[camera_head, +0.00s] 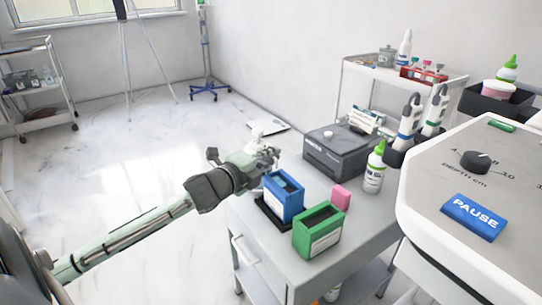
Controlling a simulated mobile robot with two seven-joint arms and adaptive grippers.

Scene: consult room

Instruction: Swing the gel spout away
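A white piece that looks like a pump head with a spout (268,128) shows just above and behind my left gripper, at the left back of the grey cart. What it stands on is hidden by the gripper. My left gripper (269,156) reaches in from the left, its fingers close to the white piece. I cannot tell whether they touch it or how far they are open. A white bottle with a green cap (374,170) stands upright at the cart's right side. My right gripper is not in view.
On the cart (345,239), a blue box (284,198) and a green box (317,231) stand close below the gripper. A pink block (341,198) and a dark grey device (340,152) are nearby. A console with a PAUSE button (473,217) fills the right.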

